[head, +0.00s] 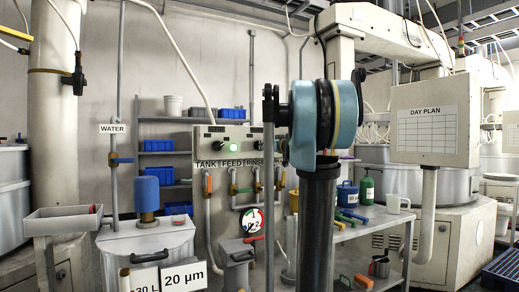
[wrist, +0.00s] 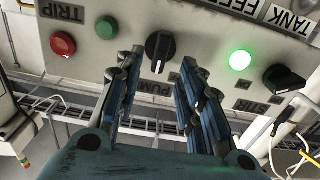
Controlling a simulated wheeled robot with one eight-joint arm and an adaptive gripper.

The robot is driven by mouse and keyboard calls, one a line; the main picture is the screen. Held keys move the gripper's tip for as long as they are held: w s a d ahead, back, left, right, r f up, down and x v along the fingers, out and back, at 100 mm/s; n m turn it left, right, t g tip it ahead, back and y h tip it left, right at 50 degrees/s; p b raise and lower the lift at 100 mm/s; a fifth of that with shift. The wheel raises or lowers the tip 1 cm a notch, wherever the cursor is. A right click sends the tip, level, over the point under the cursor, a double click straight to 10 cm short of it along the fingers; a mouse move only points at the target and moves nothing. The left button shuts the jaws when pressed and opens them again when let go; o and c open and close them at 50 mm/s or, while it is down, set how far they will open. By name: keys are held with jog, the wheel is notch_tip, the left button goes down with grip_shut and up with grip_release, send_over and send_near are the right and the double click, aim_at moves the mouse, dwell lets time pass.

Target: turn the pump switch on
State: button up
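The pump switch is a black rotary knob (wrist: 158,50) on a pale control panel (wrist: 215,30), above an upside-down PUMP label (wrist: 155,86) in the wrist view. Its pointer line looks roughly upright in the picture. My gripper (wrist: 158,64) is open, with one finger on each side just below the knob; the gap between fingers and knob is hard to judge. A lit green lamp (wrist: 242,62) is right of the knob. In the head view the panel (head: 226,136) stands behind my arm, and the knob cannot be made out.
A second black knob (wrist: 284,78), labelled STIR, is at the right. A green button (wrist: 106,28) and a red button (wrist: 63,44) by a TRIP label are at the left. Pipes with coloured valve handles (head: 233,186) hang below the panel. A bench (head: 350,232) stands right.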

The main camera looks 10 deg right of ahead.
jog(key=x, duration=0.7)
jog(key=shift+w+a, duration=0.1)
jog(key=shift+w, duration=0.15)
grip_shut()
